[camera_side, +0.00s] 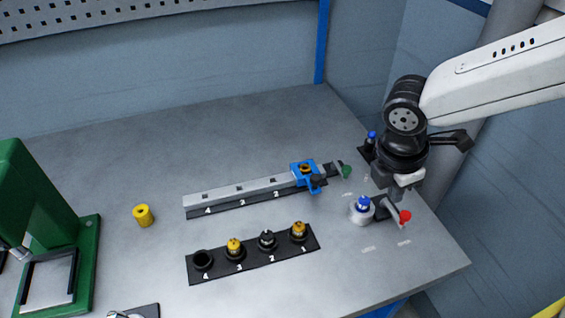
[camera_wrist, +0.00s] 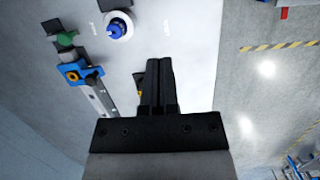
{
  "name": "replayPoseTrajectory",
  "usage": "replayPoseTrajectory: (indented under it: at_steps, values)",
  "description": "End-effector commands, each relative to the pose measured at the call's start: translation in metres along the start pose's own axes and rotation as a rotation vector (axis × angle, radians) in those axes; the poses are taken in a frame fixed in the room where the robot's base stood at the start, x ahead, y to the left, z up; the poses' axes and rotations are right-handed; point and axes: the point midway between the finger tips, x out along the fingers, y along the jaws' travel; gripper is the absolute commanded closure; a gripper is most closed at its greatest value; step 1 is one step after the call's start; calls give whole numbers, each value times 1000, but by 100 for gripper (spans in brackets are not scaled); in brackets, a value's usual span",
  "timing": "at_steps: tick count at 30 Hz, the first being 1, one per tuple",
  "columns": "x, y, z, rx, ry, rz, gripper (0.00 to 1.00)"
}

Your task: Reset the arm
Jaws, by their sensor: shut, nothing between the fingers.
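My gripper (camera_side: 400,192) is raised over the right side of the table, near the lever with the red knob (camera_side: 405,217). In the wrist view my gripper (camera_wrist: 159,64) shows its two black fingers together, with nothing held. A blue-topped part (camera_side: 363,204) stands on a round pale base just left of the gripper; it also shows in the wrist view (camera_wrist: 114,29). The numbered rail (camera_side: 240,191) carries a blue carriage (camera_side: 306,175) at its right end. The carriage is also in the wrist view (camera_wrist: 79,72).
A black numbered holder (camera_side: 217,271) has yellow and black-topped parts in three places; place 4 looks empty. A yellow cylinder (camera_side: 143,215) stands alone at left. A green press (camera_side: 35,225) stands at far left. A green knob (camera_side: 346,171) is at the rail's right end.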

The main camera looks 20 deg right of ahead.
Motion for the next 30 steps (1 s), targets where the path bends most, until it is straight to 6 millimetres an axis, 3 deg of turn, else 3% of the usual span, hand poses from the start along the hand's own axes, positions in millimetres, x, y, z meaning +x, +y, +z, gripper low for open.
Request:
replayPoseTrajectory:
  at_steps: [10, 18, 24, 30]
  values:
    - [40, 1, 78, 630, 143, -9, 100]
    - [69, -16, 140, 1214, 260, -6, 100]
    - [81, -28, 166, 1481, 311, 2, 100]
    - [84, -32, 172, 1553, 325, 4, 100]
